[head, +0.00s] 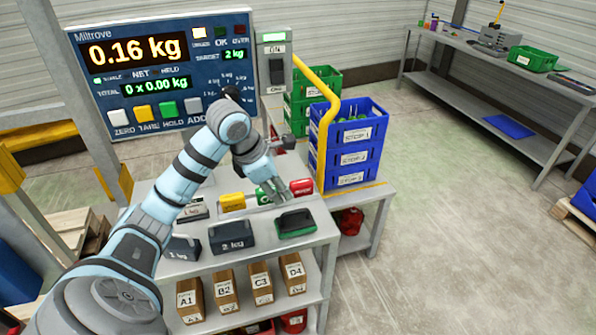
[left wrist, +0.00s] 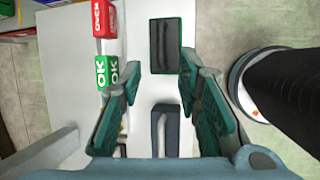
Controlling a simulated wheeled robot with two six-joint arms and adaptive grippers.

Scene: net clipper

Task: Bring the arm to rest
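My left gripper (head: 272,194) hangs over the middle of the bench, fingers pointing down, beside the red, green and yellow buttons. In the left wrist view the gripper (left wrist: 160,76) is open, its teal fingers apart with nothing held. Below and beyond them lies a dark green-edged block (left wrist: 172,46) with a handle; it also shows in the head view (head: 295,224). A grey handled weight (left wrist: 165,132) shows lower between the fingers. The green OK block (left wrist: 104,72) and the red OVER block (left wrist: 103,18) stand to the left. My right gripper is not in view.
The scale display (head: 160,68) reads 0.16 kg behind the bench. The 2 kg weight (head: 232,238) sits near the front of the bench top. Blue crates (head: 352,158) and green crates (head: 303,112) are stacked at the right.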

